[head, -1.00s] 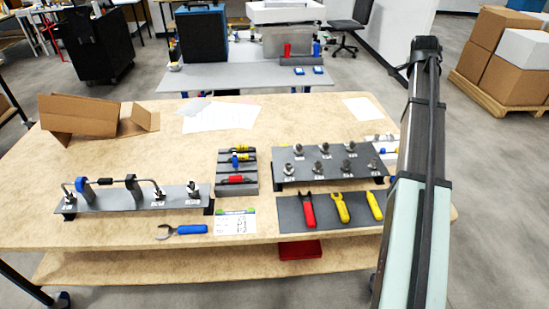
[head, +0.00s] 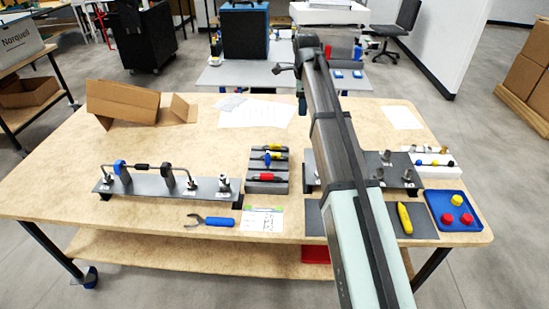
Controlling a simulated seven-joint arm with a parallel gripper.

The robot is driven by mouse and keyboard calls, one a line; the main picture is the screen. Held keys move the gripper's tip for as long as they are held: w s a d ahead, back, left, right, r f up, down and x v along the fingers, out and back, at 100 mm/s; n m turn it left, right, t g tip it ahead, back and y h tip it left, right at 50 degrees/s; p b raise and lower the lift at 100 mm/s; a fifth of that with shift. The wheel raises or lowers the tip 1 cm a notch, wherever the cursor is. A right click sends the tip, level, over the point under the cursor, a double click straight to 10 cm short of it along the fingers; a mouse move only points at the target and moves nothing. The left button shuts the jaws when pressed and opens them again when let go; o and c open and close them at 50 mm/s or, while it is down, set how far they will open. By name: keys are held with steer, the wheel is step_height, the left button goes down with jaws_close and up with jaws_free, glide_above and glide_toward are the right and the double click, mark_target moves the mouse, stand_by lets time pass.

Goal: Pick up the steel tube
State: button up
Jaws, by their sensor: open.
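The steel tube (head: 168,168) is a thin bent metal tube with a black sleeve around its middle. It lies across the low dark rack (head: 205,188) at the left of the table, its ends bent down. A blue ring-like part (head: 120,168) is near its left end. My arm reaches up from the lower right.
An open cardboard box (head: 122,102) is behind. My arm covers part of the right-hand rack and tool mat. A blue tray (head: 440,210) holds coloured caps.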

steer(key=g, duration=0.2)
glide_above(274, 154)
step_height(274, 154, down, 5)
step_height(274, 154, down, 14)
steer(key=shift+w+d+r, duration=0.1)
steer(key=shift+w+r, duration=0.05)
jaws_close()
stand_by(0.5)
